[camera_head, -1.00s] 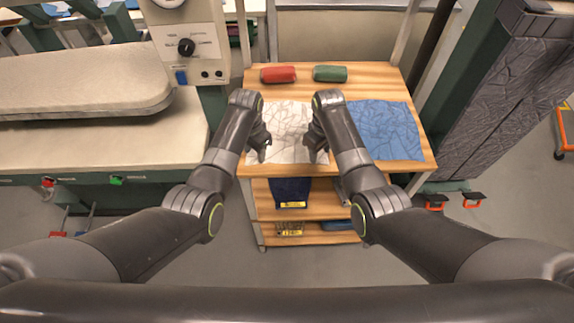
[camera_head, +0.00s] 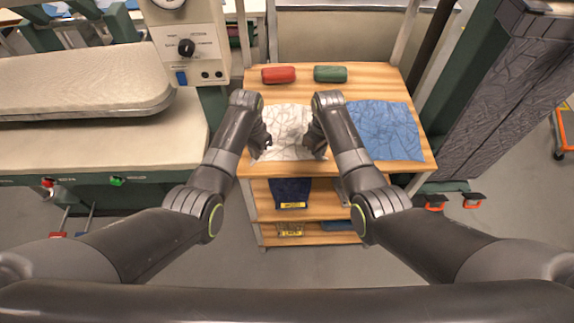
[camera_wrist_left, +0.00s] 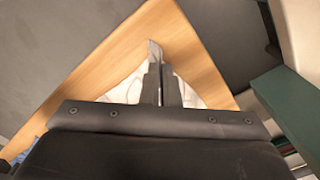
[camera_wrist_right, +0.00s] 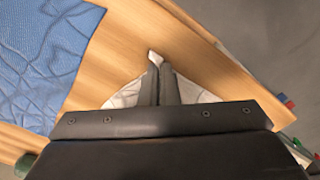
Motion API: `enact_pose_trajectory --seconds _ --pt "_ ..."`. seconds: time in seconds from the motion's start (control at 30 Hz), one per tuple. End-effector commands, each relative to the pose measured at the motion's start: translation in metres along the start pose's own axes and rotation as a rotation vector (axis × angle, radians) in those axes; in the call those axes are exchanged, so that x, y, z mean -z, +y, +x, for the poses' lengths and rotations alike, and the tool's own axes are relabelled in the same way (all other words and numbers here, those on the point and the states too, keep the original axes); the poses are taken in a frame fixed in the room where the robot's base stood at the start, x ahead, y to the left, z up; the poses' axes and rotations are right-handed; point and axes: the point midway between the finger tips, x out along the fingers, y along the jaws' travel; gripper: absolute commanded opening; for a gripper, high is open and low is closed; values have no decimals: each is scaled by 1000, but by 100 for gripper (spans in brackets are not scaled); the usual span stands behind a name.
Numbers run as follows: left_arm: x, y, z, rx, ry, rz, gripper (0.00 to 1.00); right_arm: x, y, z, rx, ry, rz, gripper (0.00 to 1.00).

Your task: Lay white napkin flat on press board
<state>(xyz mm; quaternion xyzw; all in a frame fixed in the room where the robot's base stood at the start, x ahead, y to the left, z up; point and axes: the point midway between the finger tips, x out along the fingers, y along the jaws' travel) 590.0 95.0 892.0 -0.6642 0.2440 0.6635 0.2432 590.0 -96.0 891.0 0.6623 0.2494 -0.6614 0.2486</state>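The white napkin (camera_head: 288,121) lies wrinkled on the wooden cart top, its near edge between my two hands. My left gripper (camera_head: 264,146) is shut on its near left corner; a white tip of cloth (camera_wrist_left: 153,50) sticks out between the closed fingers in the left wrist view. My right gripper (camera_head: 317,147) is shut on the near right corner, and a white tip (camera_wrist_right: 155,57) shows there too. The press stands at the left, with a cream padded board (camera_head: 80,82) above a cream surface (camera_head: 110,142). I cannot tell which is the press board.
A blue cloth (camera_head: 382,130) lies right of the napkin on the cart top (camera_head: 360,77). A red roll (camera_head: 278,75) and a green roll (camera_head: 330,74) lie at its back. The press's control box (camera_head: 187,45) stands between press and cart. Dark cloth (camera_head: 290,190) sits on a lower shelf.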

Motion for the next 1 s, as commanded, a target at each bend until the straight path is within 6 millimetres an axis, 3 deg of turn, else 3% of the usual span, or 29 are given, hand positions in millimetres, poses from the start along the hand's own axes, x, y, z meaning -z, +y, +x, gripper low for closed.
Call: enact_pose_trajectory --seconds 0.37,1.0 --pt "-1 -2 -3 3 -3 -1 0 -2 1 -2 -2 -4 2 0" --pt "-1 -2 -44 3 -3 -2 0 -1 2 -44 -3 -3 2 0"
